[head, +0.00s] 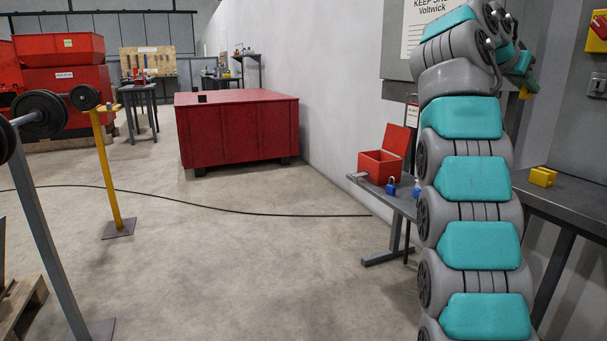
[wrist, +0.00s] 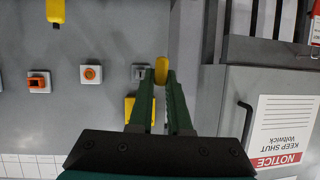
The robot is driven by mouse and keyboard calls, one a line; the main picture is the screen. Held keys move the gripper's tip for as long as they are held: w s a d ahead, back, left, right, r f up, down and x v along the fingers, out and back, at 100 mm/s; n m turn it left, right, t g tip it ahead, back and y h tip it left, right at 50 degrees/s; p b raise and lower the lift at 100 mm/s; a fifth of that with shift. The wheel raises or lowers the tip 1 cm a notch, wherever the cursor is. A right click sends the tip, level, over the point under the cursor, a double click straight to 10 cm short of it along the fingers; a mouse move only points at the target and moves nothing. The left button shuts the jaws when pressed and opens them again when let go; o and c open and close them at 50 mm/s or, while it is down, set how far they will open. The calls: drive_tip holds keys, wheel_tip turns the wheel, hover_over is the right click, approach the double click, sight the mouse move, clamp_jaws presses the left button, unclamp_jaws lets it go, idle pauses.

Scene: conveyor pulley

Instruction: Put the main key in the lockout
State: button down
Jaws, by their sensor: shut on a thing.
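My gripper (wrist: 160,80) is shut on a yellow piece (wrist: 161,68), probably the main key's head. It is held in front of the grey wall panel, beside a small grey square fitting (wrist: 139,72); I cannot tell whether they touch. In the head view my gripper (head: 527,84) is at the upper right, partly hidden by my arm, with a bit of yellow at its tip. An open red box (head: 378,166) stands on the bench at the middle right, its lid raised; it may be the lockout. Its inside is hidden.
A blue padlock (head: 391,185) sits beside the red box. A yellow block (head: 543,177) lies on the grey bench (head: 572,196). The panel carries an orange button (wrist: 91,73) and a red switch (wrist: 39,82). A notice (wrist: 283,130) is on the cabinet. The floor at left-centre is mostly clear.

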drive_tip(key=shift+w+f, duration=0.1)
drive_tip(key=shift+w, duration=0.05)
drive_tip(key=shift+w+a+f, duration=0.1)
drive_tip(key=shift+f, duration=0.1)
drive_tip(key=shift+w, duration=0.1)
drive_tip(key=shift+w+r, duration=0.1)
drive_tip(key=shift+r, duration=0.05)
drive_tip(key=shift+w+a+t, duration=0.1)
drive_tip(key=shift+w+t, duration=0.1)
drive_tip(key=shift+t, duration=0.1)
drive_tip(key=shift+w, duration=0.1)
drive_tip(key=w+a+f+n+t+y, duration=0.1)
drive_tip(key=w+a+f+n, duration=0.1)
drive_tip(key=w, duration=0.4)
drive_tip(key=shift+f, duration=0.6)
